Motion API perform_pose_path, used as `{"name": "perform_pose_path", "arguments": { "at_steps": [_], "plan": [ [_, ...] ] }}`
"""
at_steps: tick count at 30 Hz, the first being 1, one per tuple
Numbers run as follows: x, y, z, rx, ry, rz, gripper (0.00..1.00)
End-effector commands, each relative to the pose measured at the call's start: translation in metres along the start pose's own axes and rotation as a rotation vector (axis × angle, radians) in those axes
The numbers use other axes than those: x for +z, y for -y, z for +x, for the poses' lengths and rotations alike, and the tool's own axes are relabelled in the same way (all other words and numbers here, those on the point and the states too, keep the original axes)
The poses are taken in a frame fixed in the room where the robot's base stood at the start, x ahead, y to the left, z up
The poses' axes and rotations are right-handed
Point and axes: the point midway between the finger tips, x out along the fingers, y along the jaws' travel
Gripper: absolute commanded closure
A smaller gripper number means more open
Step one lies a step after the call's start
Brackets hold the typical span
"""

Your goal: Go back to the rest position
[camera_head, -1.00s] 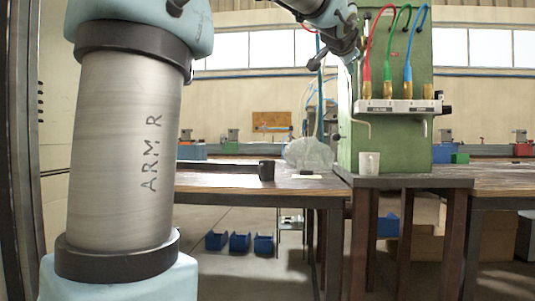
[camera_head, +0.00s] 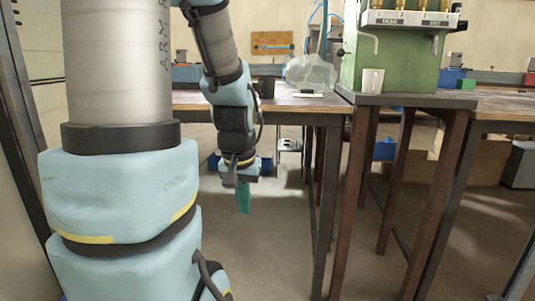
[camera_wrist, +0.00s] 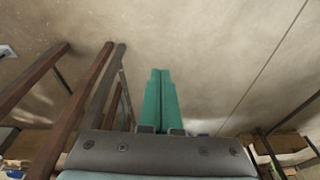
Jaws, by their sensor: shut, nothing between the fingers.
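My gripper (camera_head: 243,198) hangs pointing down in front of the wooden bench, below the level of its top, in the head view. Its green fingers are together and hold nothing. In the wrist view the two green fingers (camera_wrist: 161,95) lie side by side against bare floor. My arm comes down from the top of the head view, beside my large grey and light blue arm link at the left.
The wooden bench (camera_head: 190,101) stands behind my gripper, with a clear plastic bag (camera_head: 310,72) and a dark cup (camera_head: 266,87) on it. Open floor (camera_head: 275,255) lies below.

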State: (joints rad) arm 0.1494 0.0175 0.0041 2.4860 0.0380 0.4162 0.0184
Motion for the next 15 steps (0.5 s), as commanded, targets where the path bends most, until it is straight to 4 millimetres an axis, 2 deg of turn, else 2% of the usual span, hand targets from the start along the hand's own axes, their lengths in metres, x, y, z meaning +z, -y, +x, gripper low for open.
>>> {"name": "perform_pose_path", "arguments": {
  "at_steps": [1,3,5,11,15],
  "plan": [
    [0.022,0.004,0.007,0.006,0.043,-0.047,1.00],
    [0.048,0.006,0.014,0.014,0.095,-0.110,1.00],
    [0.040,0.005,-0.007,0.014,0.087,-0.105,1.00],
    [0.030,0.006,-0.046,0.013,0.085,-0.101,1.00],
    [0.021,0.007,-0.083,0.013,0.084,-0.099,1.00]
  ]
}}
